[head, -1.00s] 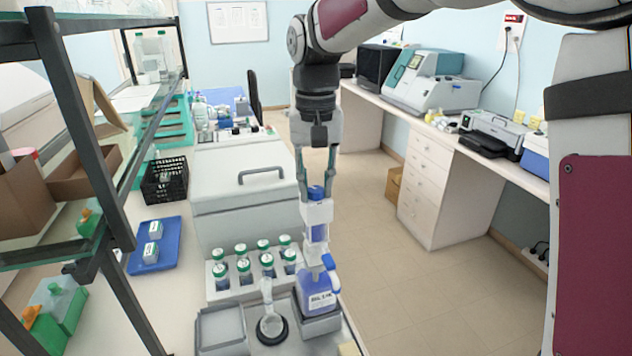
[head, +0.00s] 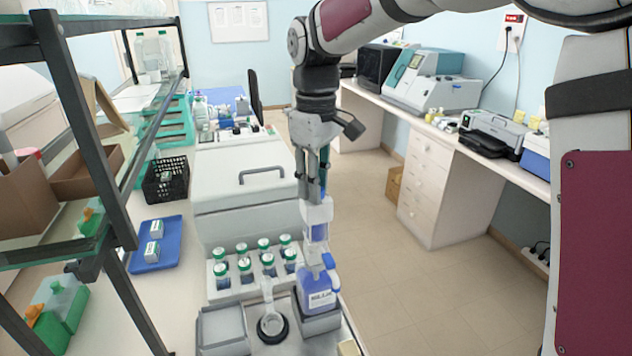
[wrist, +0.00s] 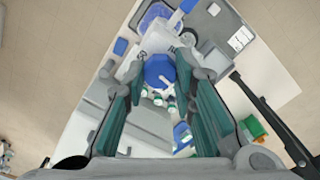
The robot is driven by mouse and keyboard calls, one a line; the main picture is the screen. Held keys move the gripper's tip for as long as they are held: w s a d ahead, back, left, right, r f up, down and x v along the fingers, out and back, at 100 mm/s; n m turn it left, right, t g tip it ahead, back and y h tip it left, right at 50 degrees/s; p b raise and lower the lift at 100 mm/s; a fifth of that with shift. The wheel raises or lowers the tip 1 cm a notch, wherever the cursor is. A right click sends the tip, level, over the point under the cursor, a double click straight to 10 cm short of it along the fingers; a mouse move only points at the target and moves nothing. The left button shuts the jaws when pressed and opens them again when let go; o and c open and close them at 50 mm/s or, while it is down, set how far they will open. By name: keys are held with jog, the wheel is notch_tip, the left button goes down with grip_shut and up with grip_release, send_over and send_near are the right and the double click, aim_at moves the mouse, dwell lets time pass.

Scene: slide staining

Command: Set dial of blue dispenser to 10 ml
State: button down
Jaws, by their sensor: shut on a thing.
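The blue dispenser (head: 319,292) is a blue bottle with a white upper body. It stands upright at the right of the bench's near end. Its blue dial cap (wrist: 160,70) shows from above in the wrist view, with a pale pointer mark on it. My gripper (head: 313,190) points straight down over the dispenser's top and is shut on the dial, one finger on either side. The fingers mostly hide the dial in the head view. I cannot read the scale value.
A flask (head: 270,322) stands in a round holder left of the dispenser. A rack of green-capped bottles (head: 244,270) is behind it. A grey box with a handle (head: 255,185) stands farther back. A shelf (head: 95,120) rises on the left; open floor lies to the right.

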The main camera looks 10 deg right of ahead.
jog(key=shift+n, duration=0.9)
jog(key=c, duration=1.3)
grip_release()
jog(key=shift+r, duration=0.1)
notch_tip(320, 180, up, 12)
jog(key=shift+f, duration=0.1)
